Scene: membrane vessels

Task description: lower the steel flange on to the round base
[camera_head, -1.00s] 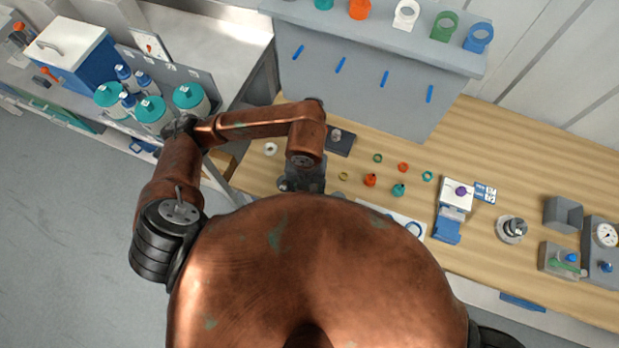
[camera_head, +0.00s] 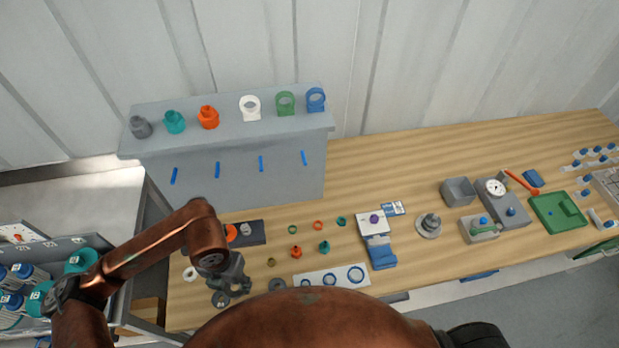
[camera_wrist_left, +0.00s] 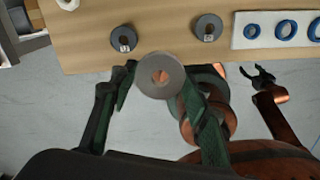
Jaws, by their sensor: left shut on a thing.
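My left gripper (camera_wrist_left: 160,88) is shut on a round grey disc with a central hole, which I take for the steel flange (camera_wrist_left: 160,63). In the wrist view the disc sits between the dark green fingers. In the head view the left gripper (camera_head: 238,287) hangs over the table's left front part, and I cannot make out the flange there. A round grey base (camera_head: 429,231) with a raised steel middle stands well to the right. My right gripper (camera_wrist_left: 258,77) shows in the wrist view, apparently open and empty; the head view does not show it.
Two grey labelled rings (camera_wrist_left: 124,38) (camera_wrist_left: 208,27) lie near the front edge. A white card (camera_head: 318,280) with blue rings, small coloured fittings and a blue-and-white stand (camera_head: 380,252) lie between gripper and base. A grey shelf (camera_head: 240,150) stands behind.

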